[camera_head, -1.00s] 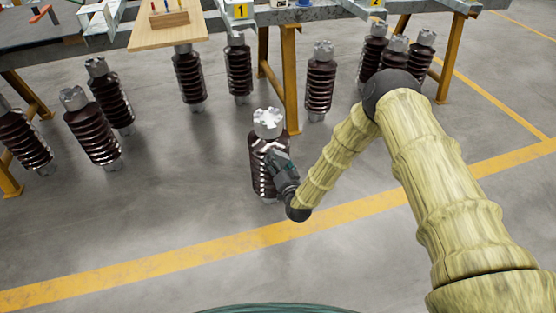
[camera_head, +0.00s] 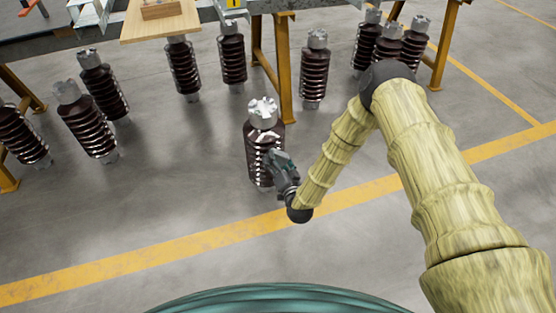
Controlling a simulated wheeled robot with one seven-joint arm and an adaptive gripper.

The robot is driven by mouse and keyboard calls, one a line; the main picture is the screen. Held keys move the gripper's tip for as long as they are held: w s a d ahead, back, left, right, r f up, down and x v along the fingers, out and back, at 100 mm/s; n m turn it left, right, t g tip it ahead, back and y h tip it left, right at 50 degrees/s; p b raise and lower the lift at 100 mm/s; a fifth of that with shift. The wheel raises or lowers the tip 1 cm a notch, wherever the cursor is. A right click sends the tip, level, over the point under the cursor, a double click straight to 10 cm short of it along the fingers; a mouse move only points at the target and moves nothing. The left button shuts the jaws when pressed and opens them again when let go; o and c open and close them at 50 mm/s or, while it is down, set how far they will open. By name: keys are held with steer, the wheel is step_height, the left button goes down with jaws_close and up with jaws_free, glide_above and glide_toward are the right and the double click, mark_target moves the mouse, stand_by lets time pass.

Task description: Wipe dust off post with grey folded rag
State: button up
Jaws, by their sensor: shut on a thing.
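The post (camera_head: 258,138) is a dark brown ribbed insulator with a silver metal cap, standing upright on the floor in the middle of the view. My gripper (camera_head: 274,158) is at its right front side, about halfway down the ribs, and looks to be against it. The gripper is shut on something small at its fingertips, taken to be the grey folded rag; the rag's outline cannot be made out. Part of the post's lower right side is hidden behind my gripper. Dust on the ribs is too fine to tell.
Similar posts stand behind, left (camera_head: 88,128) and right (camera_head: 314,72). A steel bench with yellow legs (camera_head: 276,75) runs across the back, bearing a wooden board (camera_head: 165,27). A yellow line (camera_head: 130,262) crosses the floor in front. The floor around the post is clear.

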steer(key=shift+p+v, duration=0.6)
steer(key=shift+v, duration=0.85)
